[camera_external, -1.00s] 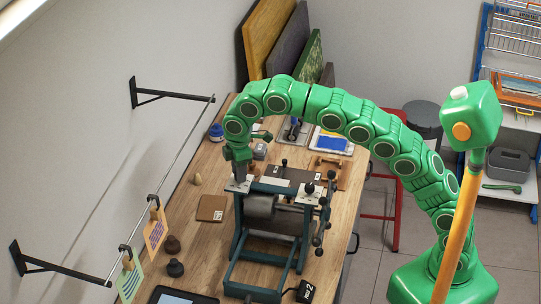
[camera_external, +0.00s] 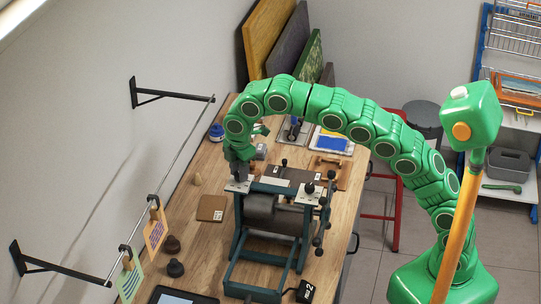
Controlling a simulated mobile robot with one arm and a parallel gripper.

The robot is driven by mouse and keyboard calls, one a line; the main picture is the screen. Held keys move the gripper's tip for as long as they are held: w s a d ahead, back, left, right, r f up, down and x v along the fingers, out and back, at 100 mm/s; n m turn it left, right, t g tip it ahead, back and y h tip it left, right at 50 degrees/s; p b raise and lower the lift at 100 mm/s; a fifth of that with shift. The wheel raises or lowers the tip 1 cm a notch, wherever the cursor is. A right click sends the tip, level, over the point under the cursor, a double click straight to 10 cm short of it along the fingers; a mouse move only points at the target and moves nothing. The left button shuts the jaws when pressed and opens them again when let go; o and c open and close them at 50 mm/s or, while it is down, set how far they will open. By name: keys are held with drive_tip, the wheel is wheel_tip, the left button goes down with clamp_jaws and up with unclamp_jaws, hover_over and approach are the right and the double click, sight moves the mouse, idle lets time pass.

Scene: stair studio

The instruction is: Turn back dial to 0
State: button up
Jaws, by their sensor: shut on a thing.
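The back dial stands on the white plate (camera_external: 238,186) at the far left corner of a dark green press (camera_external: 238,225) on the wooden table. My gripper (camera_external: 239,178) points down over that plate and is shut on the dial, which is mostly hidden by the fingers. The dial's marks and pointer are too small and covered to read. A second dark dial (camera_external: 310,188) stands uncovered on the white plate at the press's right side.
The press has dark knobs and a handle (camera_external: 318,241) on its right side. A brown board (camera_external: 211,208) lies left of it. A wall rail (camera_external: 180,165) with hanging cards runs along the left.

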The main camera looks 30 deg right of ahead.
drive_tip(key=o, duration=1.1)
drive_tip(key=shift+c, duration=0.2)
drive_tip(key=shift+r, duration=0.1)
drive_tip(key=shift+s+r, duration=0.15)
drive_tip(key=shift+r, duration=3.65)
